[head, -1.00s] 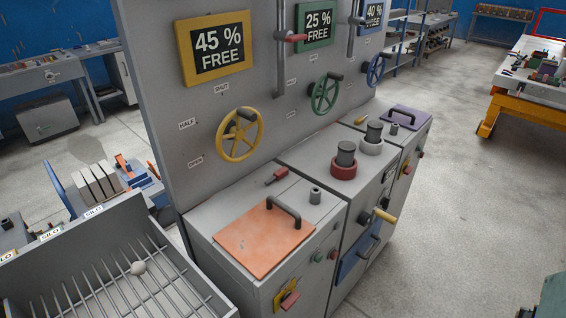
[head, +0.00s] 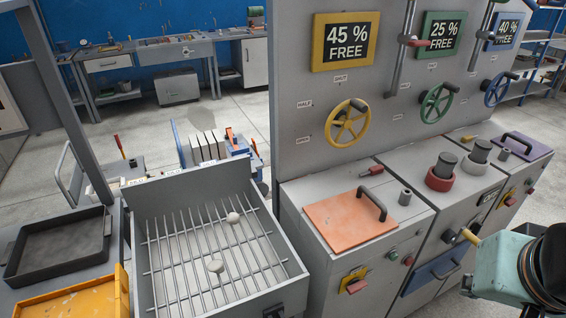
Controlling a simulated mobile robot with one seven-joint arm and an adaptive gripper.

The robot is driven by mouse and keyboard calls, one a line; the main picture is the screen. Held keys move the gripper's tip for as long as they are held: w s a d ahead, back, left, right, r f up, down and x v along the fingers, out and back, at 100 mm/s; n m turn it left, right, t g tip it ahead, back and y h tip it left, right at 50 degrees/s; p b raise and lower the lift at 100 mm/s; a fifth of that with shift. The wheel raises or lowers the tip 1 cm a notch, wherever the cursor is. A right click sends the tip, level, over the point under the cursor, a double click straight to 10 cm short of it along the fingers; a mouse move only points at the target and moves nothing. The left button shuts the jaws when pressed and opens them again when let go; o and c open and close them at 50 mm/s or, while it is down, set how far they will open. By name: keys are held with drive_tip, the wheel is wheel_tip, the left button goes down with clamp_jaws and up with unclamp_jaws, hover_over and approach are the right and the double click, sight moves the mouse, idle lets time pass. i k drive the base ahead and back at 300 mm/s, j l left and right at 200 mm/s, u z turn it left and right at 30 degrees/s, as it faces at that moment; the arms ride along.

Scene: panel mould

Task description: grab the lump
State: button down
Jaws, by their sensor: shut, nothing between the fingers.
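Two small pale grey lumps lie on the bars of a grate (head: 180,250) set in a grey open-topped bin (head: 290,262). One lump (head: 233,217) is toward the back right of the grate. The other lump (head: 215,266) is nearer, around the middle. They are apart from each other. My gripper is not in view; only a teal and black part of my arm shows at the lower right edge, well away from the bin.
A grey cabinet with an orange lid (head: 345,222) stands right of the bin, below a panel with a yellow handwheel (head: 348,122). A dark tray (head: 58,248) and a yellow tray (head: 85,300) are at left. Open floor shows behind.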

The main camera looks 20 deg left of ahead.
sight(216, 266)
drive_tip(key=u, duration=1.3)
drive_tip(key=j+u, duration=0.2)
drive_tip(key=u, duration=0.3)
drive_tip(key=j+z, duration=0.1)
drive_tip(key=l+u, duration=0.4)
drive_tip(key=l, duration=0.2)
